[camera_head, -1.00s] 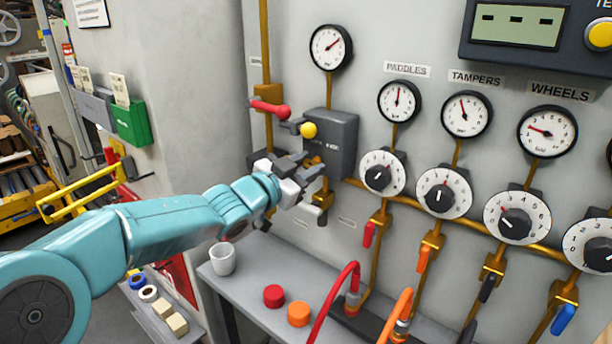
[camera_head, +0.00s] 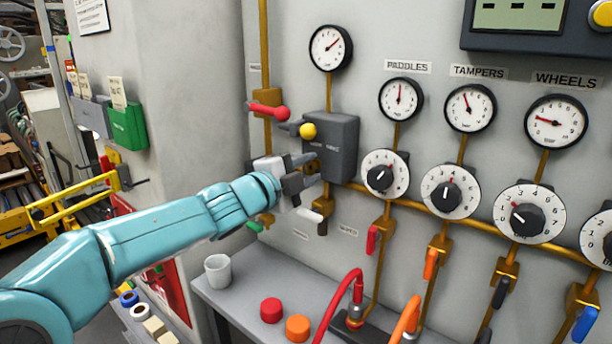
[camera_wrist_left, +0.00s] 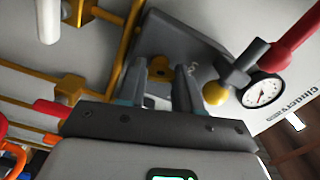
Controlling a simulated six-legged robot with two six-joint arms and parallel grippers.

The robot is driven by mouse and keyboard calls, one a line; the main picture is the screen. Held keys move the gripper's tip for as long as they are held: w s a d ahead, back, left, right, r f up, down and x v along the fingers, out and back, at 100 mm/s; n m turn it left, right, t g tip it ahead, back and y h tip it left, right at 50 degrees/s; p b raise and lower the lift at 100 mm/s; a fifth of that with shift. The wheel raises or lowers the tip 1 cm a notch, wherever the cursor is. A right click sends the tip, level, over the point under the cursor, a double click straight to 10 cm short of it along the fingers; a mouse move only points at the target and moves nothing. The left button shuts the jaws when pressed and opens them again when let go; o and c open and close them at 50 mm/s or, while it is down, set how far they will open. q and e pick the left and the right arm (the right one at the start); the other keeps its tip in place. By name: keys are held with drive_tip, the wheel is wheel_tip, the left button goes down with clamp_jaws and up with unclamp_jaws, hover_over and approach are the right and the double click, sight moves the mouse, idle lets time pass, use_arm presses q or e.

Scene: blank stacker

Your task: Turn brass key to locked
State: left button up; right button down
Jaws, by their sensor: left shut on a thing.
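The brass key (camera_wrist_left: 160,69) is at the face of a dark grey box (camera_head: 337,140) on the panel. In the left wrist view it shows between the two fingers of my left gripper (camera_wrist_left: 160,78). In the head view my left gripper (camera_head: 312,170) is at the lower left of the box, shut on the key, and its fingers hide most of the key. The box's lettering is too small to read, so I cannot tell which mark the key points to. My right gripper is in neither view.
A red-knobbed lever (camera_head: 268,110) and a yellow knob (camera_head: 308,131) sit close above the gripper. A white-handled valve (camera_head: 309,214) hangs just below. Dials and gauges fill the panel to the right. A shelf below holds a white cup (camera_head: 218,269) and red and orange caps.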

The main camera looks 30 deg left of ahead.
use_arm(q)
drive_tip(key=shift+m+b, duration=0.4)
drive_tip(key=shift+m, duration=1.3)
drive_tip(key=o, duration=1)
drive_tip(key=shift+o, duration=0.2)
drive_tip(key=s+a+p, duration=0.1)
drive_tip(key=s, duration=1.5)
drive_tip(key=shift+a, duration=0.15)
drive_tip(key=shift+s, duration=0.2)
